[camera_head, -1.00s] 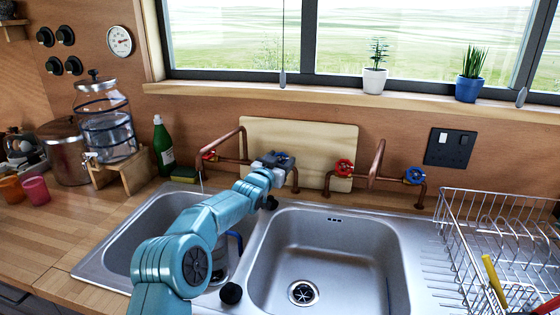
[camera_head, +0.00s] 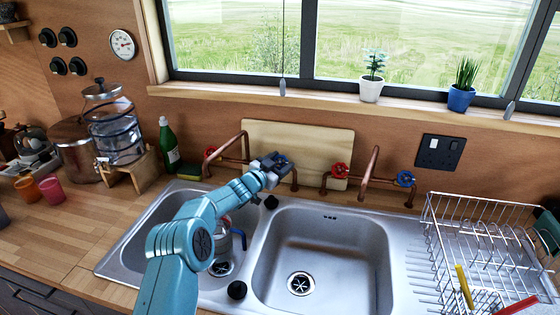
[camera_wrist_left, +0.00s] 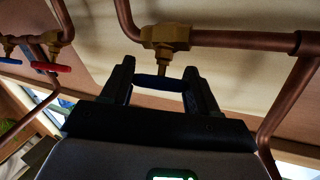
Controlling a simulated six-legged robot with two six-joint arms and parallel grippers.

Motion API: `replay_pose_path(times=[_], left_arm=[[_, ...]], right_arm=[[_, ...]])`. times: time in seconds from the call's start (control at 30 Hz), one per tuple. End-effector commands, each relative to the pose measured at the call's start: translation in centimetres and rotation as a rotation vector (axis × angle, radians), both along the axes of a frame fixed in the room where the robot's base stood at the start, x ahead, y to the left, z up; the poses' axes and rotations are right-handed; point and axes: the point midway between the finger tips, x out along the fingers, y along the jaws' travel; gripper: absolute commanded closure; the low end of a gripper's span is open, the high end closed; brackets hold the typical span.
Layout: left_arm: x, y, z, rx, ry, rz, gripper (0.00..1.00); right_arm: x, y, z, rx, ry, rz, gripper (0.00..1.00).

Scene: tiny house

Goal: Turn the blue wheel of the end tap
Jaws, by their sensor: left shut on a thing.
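My left gripper (camera_head: 277,162) is at the right end of the left copper tap (camera_head: 240,136), in front of the wooden board. In the left wrist view, its fingers (camera_wrist_left: 160,80) are shut on a dark blue wheel (camera_wrist_left: 158,82), one finger on each side, below a brass valve (camera_wrist_left: 165,37). In the head view the gripper hides this wheel. The left tap's red wheel (camera_head: 210,153) is free. The right tap (camera_head: 374,160) has a red wheel (camera_head: 340,170) and a blue wheel (camera_head: 405,179), both untouched. My right gripper does not show.
The two-bowl steel sink (camera_head: 318,218) lies below the taps; a pot-like item (camera_head: 222,245) stands in its left bowl. A wire dish rack (camera_head: 480,240) is at the right. A green bottle (camera_head: 169,145), sponge (camera_head: 189,172) and water dispenser (camera_head: 115,128) stand at the left.

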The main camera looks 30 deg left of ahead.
Motion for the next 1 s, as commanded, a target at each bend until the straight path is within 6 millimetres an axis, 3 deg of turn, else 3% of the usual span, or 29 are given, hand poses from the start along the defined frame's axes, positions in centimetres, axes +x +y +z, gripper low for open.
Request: replay_pose_path(times=[0.03,0.07,0.13,0.57,0.77,1.0], left_arm=[[0.0,0.1,0.6,0.004,-0.011,0.000,0.71],[0.0,0.1,0.6,0.004,-0.011,0.000,0.37],[0.0,0.0,0.6,0.004,-0.011,0.000,0.16],[-0.6,0.1,0.2,0.002,-0.003,0.000,0.16],[-3.2,0.5,0.1,0.001,-0.003,0.001,0.16],[-8.0,1.2,0.4,0.001,-0.005,0.002,0.16]], right_arm=[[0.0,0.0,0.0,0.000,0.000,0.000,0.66],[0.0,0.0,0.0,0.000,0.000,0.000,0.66],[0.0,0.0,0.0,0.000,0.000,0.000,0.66],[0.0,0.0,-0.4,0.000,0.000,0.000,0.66],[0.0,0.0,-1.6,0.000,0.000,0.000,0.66],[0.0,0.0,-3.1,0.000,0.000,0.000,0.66]])
